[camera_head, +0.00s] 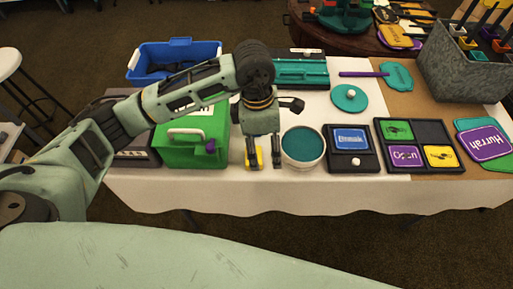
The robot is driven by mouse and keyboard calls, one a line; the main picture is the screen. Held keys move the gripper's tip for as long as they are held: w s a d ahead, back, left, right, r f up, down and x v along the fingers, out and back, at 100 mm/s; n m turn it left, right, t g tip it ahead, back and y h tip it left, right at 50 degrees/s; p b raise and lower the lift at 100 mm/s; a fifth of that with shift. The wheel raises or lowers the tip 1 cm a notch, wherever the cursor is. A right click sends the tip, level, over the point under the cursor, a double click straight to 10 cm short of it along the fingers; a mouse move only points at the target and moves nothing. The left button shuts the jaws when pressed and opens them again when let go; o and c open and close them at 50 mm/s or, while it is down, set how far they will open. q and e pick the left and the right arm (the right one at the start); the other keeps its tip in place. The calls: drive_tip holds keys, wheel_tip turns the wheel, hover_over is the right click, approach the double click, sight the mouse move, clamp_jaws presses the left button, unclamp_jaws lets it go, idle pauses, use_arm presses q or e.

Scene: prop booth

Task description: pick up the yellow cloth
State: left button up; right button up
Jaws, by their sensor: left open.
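My left gripper (265,165) points down over the front of the white-covered table, between the green box and the round white tub. Its two fingers are apart. A small yellow patch (259,157), possibly the yellow cloth, shows right at the left finger. That finger covers part of it, and I cannot tell whether they touch. No other yellow cloth is clear to see. My right gripper is not in view.
Close left is a green box (185,153) with a pale handle. Close right is a tub (302,148) with a teal inside. A black display (370,160) and a sectioned tray (412,172) stand further right. A blue bin (205,47) is behind my arm.

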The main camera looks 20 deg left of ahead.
use_arm(q)
drive_tip(key=a, duration=0.1)
drive_tip(key=w+a+y, duration=0.1)
drive_tip(key=a, duration=0.1)
drive_tip(key=shift+f, duration=0.1)
drive_tip(key=f+p, duration=0.1)
drive_tip(key=f, duration=0.6)
drive_tip(key=shift+a+f+p, duration=0.1)
drive_tip(key=shift+a+p, duration=0.1)
drive_tip(key=shift+p, duration=0.1)
drive_tip(key=shift+c, duration=0.3)
drive_tip(key=c, duration=1)
